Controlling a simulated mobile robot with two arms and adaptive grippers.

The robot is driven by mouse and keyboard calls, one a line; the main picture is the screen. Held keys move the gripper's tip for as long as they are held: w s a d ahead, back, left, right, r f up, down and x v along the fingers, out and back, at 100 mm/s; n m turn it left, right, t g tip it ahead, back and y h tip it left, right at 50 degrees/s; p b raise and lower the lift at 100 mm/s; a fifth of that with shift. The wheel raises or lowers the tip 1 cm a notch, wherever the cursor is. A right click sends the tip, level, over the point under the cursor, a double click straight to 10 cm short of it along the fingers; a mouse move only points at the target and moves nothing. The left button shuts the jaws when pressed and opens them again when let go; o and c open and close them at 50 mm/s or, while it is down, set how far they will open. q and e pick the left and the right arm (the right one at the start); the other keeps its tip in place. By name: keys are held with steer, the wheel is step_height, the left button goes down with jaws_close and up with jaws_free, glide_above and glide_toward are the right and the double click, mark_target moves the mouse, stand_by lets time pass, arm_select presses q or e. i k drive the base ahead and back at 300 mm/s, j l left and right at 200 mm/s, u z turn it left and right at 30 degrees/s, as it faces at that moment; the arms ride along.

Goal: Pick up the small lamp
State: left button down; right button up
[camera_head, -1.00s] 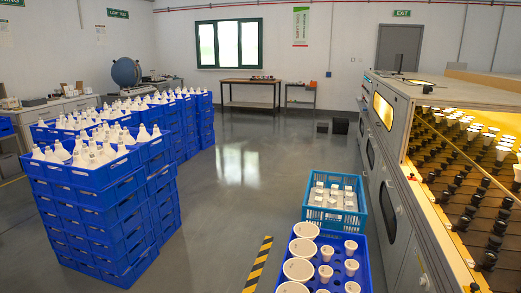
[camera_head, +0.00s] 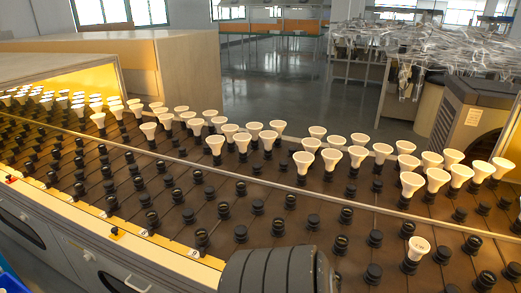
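Many white reflector lamps stand in black sockets on the brown burn-in deck. One small white lamp (camera_head: 418,246) stands apart from the others in a socket near the front right of the deck. Several more lamps (camera_head: 411,183) stand in the rows behind it. From this view I cannot tell which of them the task means. Neither gripper's fingers show. A dark ribbed rounded part (camera_head: 275,270), which looks like one of my arm links, cuts in at the bottom middle and hides part of the deck's front.
Empty black sockets (camera_head: 240,232) fill the front rows of the deck. A thin rail (camera_head: 270,183) runs across it. A yellow-lit hood (camera_head: 90,85) covers its left end. A blue crate edge (camera_head: 10,280) shows at bottom left. A table with clear wrapped items (camera_head: 430,48) stands behind.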

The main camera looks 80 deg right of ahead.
mark_target(418, 246)
steer(key=z, duration=3.85)
